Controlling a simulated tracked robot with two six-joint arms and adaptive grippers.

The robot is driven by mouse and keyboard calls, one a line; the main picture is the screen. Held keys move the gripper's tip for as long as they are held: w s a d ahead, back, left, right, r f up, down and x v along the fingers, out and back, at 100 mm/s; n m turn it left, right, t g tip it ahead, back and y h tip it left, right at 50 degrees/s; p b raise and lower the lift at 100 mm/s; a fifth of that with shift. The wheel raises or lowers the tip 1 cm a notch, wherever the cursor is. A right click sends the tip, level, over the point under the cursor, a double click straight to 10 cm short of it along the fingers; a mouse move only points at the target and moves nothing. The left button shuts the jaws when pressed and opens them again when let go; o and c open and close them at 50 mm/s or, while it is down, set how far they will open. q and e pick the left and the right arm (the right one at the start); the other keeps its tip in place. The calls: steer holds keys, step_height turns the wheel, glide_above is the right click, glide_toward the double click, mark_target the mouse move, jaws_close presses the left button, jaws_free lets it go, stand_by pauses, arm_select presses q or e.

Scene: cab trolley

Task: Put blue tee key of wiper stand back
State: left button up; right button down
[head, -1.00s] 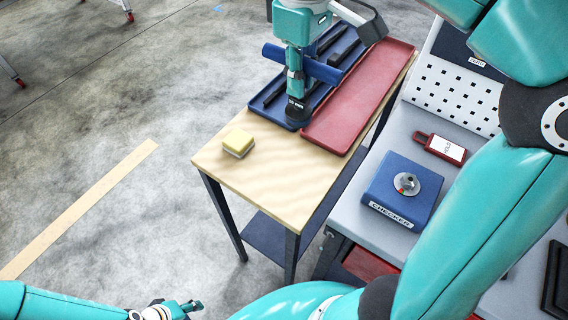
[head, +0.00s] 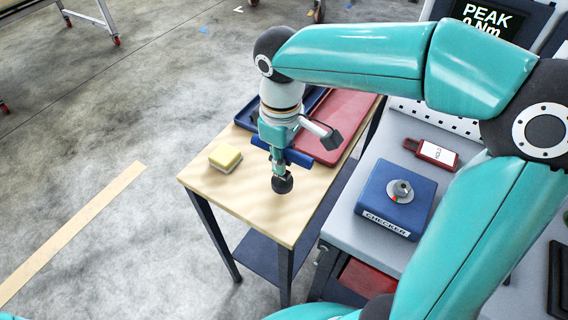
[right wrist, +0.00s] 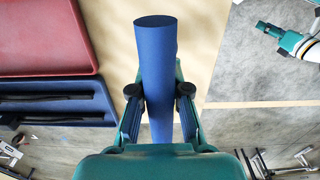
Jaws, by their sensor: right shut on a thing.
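The blue tee key (head: 297,158) is in my right gripper (head: 280,150). The gripper is shut on its blue bar, which also shows between the fingers in the right wrist view (right wrist: 160,85). The key's dark lower end (head: 282,184) points down over the bare wood of the trolley top (head: 250,200); whether it touches the wood I cannot tell. A blue tray (head: 246,116) with long dark pieces lies behind it, partly hidden by my arm. My left gripper (right wrist: 268,29) seems to show small at the upper right of the right wrist view; its jaws are unclear.
A red tray (head: 350,115) lies right of the blue one. A yellow sponge-like block (head: 225,157) sits left on the wood. A grey bench to the right holds a blue checker box (head: 396,195) and a red tag (head: 432,152). The front of the trolley top is clear.

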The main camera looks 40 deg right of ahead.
step_height(320, 180, down, 2)
steer(key=shift+f, duration=0.1)
steer(key=c, duration=1.2)
jaws_free()
steer(key=shift+o, duration=0.2)
step_height(320, 180, up, 11)
steer(key=shift+r+p, duration=0.1)
steer(key=shift+p, duration=0.6)
steer(key=shift+r, duration=0.5)
